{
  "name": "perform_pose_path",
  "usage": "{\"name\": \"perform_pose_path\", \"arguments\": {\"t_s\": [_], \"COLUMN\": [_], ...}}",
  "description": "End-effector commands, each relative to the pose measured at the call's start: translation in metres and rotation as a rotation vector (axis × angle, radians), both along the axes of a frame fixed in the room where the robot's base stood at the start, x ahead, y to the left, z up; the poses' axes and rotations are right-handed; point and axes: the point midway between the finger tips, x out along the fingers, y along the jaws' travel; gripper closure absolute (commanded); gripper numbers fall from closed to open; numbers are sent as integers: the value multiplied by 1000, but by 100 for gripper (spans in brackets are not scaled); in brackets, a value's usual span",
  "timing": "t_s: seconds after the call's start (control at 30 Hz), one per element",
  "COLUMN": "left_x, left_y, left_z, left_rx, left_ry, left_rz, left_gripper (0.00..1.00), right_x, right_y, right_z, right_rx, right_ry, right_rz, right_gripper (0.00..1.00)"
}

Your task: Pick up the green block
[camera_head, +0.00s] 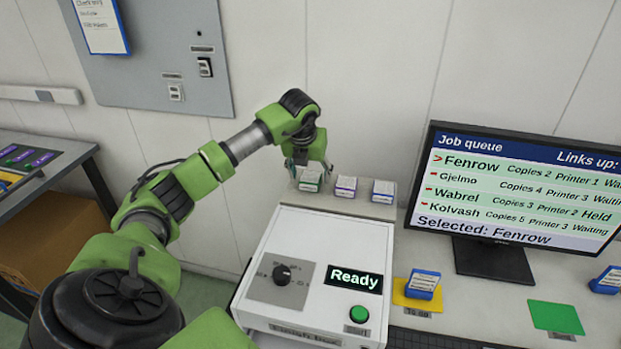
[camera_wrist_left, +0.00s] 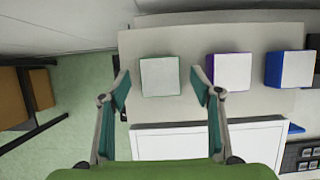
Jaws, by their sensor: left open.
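The green block (camera_head: 311,181) has a white labelled face with green edges. It stands at the left end of a row of three on the grey ledge behind the white machine. Nothing is held. My right gripper is in neither view.
A purple-edged block (camera_head: 346,187) stands close to the right of the green one, then a blue-edged block (camera_head: 383,191). The white machine (camera_head: 350,240) with a dial is in front. A monitor (camera_head: 515,190) stands right. A wall is behind.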

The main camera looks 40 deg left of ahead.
Motion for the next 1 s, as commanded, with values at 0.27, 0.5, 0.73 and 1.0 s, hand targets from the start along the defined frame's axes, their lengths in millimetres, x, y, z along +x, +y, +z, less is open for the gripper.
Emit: {"name": "perform_pose_path", "arguments": {"t_s": [0.27, 0.5, 0.73, 1.0], "left_x": [2, 2, 2, 3], "left_y": [1, 1, 1, 2], "left_z": [-6, -6, -6, 8], "left_rx": [0, 0, 0, 2], "left_ry": [1, 1, 0, -4], "left_rz": [-1, 0, 0, 1], "left_gripper": [42, 85, 85, 85], "right_x": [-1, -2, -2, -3], "right_y": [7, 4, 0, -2], "right_z": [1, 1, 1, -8], "right_rx": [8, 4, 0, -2], "right_ry": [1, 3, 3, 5], "right_rz": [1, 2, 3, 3], "right_gripper": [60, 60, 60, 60]}}
